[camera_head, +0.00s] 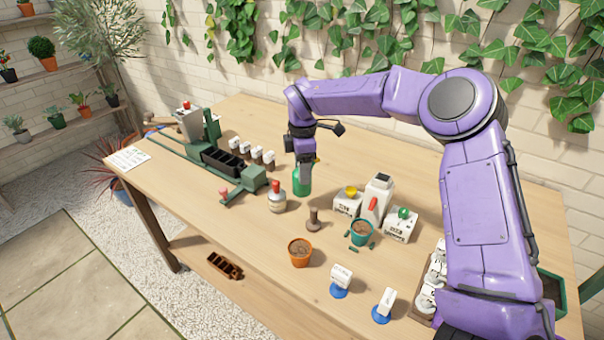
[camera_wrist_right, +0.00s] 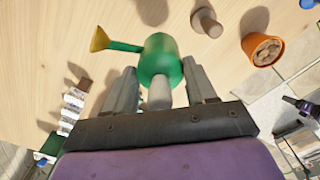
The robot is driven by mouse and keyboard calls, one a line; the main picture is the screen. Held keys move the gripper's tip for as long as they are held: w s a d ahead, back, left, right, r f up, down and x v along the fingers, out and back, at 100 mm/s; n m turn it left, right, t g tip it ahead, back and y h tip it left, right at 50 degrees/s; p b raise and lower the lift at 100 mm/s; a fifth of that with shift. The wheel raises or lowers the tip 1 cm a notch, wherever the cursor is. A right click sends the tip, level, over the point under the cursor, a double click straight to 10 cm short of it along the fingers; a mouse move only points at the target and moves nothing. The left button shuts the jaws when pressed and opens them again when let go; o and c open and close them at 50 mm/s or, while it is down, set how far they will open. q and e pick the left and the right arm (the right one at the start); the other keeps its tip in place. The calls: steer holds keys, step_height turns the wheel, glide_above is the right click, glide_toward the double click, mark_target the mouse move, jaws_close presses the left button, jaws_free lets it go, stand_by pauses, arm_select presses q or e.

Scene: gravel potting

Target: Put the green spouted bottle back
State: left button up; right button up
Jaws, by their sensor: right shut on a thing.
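The green spouted bottle (camera_head: 302,184) is upright in my right gripper (camera_head: 304,166), above the middle of the table. In the right wrist view the bottle's green body (camera_wrist_right: 160,55) sits between the two grey fingers of the gripper (camera_wrist_right: 161,88), with its spout and yellow tip (camera_wrist_right: 99,39) pointing left. A pale grey part shows on the near side of the bottle. I cannot tell whether its base touches the table. A small purple and dark part, probably my left gripper (camera_wrist_right: 303,107), shows at the right wrist view's edge, too small to read.
A red-topped bottle (camera_head: 277,198) and a brown dibber-like tool (camera_head: 313,221) stand in front. An orange pot (camera_head: 300,252) and teal pot (camera_head: 361,232) are nearer. A black tray (camera_head: 222,161) lies left.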

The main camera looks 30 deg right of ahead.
steer(key=f, duration=0.1)
steer(key=w+f+p, duration=0.1)
steer(key=f, duration=0.1)
steer(key=w+d+f+p, duration=0.1)
steer(key=f, duration=0.1)
steer(key=shift+d+f, duration=0.1)
steer(key=shift+f, duration=0.5)
steer(key=o, duration=0.9)
steer(key=shift+r, duration=0.45)
step_height(320, 180, up, 12)
steer(key=shift+f+b, duration=0.2)
steer(key=shift+b, duration=0.7)
